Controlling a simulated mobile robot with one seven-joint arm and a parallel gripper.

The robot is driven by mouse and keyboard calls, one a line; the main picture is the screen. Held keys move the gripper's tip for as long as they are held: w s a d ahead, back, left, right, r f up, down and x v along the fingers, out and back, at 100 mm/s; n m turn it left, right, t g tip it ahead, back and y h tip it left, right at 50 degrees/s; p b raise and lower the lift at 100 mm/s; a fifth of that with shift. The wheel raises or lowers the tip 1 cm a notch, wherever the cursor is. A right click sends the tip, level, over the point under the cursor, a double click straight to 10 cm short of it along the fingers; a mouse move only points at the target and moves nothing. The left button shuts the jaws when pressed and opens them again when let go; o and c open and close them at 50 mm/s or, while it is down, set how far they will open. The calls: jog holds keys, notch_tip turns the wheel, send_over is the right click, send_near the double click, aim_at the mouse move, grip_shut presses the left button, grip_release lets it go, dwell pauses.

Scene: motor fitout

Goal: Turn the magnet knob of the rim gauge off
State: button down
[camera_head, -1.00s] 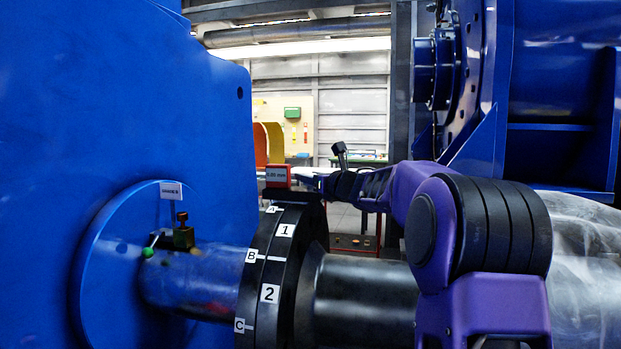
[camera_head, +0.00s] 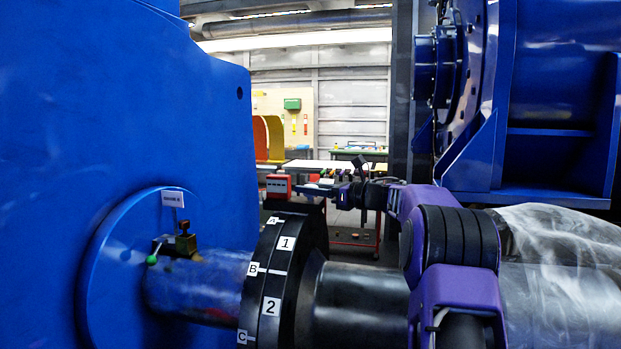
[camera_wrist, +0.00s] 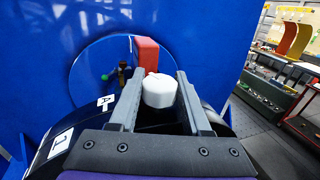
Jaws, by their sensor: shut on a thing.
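The rim gauge is a red box (camera_head: 278,186) on top of the black coupling rim (camera_head: 318,226). The red box also shows in the wrist view (camera_wrist: 146,55), just beyond the fingers. A white knob (camera_wrist: 158,90) sits between the two grey fingers of my gripper (camera_wrist: 157,92). The fingers flank it closely, one on each side. In the head view my gripper (camera_head: 322,189) reaches in from the right, beside the red box, and the knob is hard to make out. Any on or off mark on the knob is not readable.
A large blue housing (camera_head: 120,110) fills the left, with a shaft (camera_head: 205,288) and a small brass fitting with a green tip (camera_head: 152,260). Blue machinery (camera_head: 550,90) stands at the right. Shelves and a workbench lie behind, with open floor between.

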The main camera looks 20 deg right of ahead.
jog(key=shift+r+n+g+y+p, duration=0.1)
jog(key=shift+n+g+y+p, duration=0.8)
jog(key=shift+n+g+y, duration=0.5)
jog(key=shift+a+n+g+y+p, duration=0.1)
jog(key=shift+n+g+y+p, duration=0.25)
jog(key=shift+g, duration=0.35)
jog(key=shift+c, duration=1.8)
grip_release()
jog(key=v, duration=1.7)
jog(key=shift+s+d, duration=0.2)
jog(key=shift+d, duration=0.05)
